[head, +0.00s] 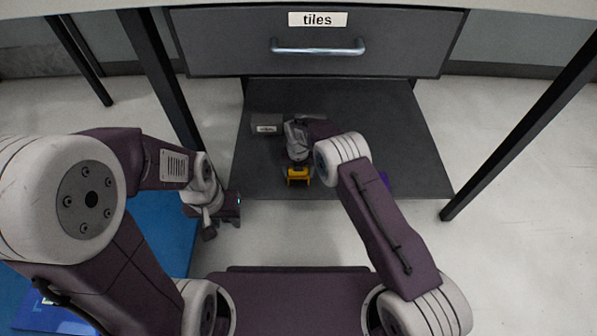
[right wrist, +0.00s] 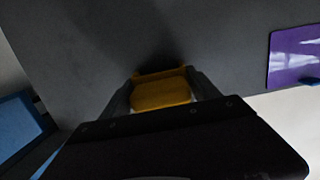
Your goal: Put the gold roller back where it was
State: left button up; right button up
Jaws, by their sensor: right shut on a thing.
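The gold roller (head: 298,174) is a yellow-gold block-like piece low over the dark shelf (head: 350,110) under the drawer, near its front edge. My right gripper (head: 297,168) is shut on it. In the right wrist view the gold roller (right wrist: 162,90) sits between the two fingers, with the dark grey surface beyond it. I cannot tell whether it touches the shelf. My left gripper (head: 211,228) hangs left of the shelf, over the floor beside the blue mat, with nothing seen in it; its finger opening is unclear.
A grey labelled box (head: 267,124) stands on the shelf, left of my right gripper. A purple sheet (right wrist: 294,55) lies at the shelf's right front, mostly hidden by my arm in the head view. The "tiles" drawer (head: 318,35) is above. Table legs stand both sides.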

aim_at(298, 177)
jog(key=o, duration=1.6)
jog(key=shift+s+f, duration=0.15)
jog(key=shift+f, duration=0.25)
jog(key=shift+r, duration=0.1)
jog(key=shift+r, duration=0.15)
jog(key=r+p, duration=0.3)
jog(key=s+r+p, duration=0.1)
jog(key=r+p, duration=0.1)
jog(key=r, duration=0.1)
jog(key=r+p, duration=0.3)
jog(key=shift+s+r+p, duration=0.2)
jog(key=shift+r+p, duration=0.1)
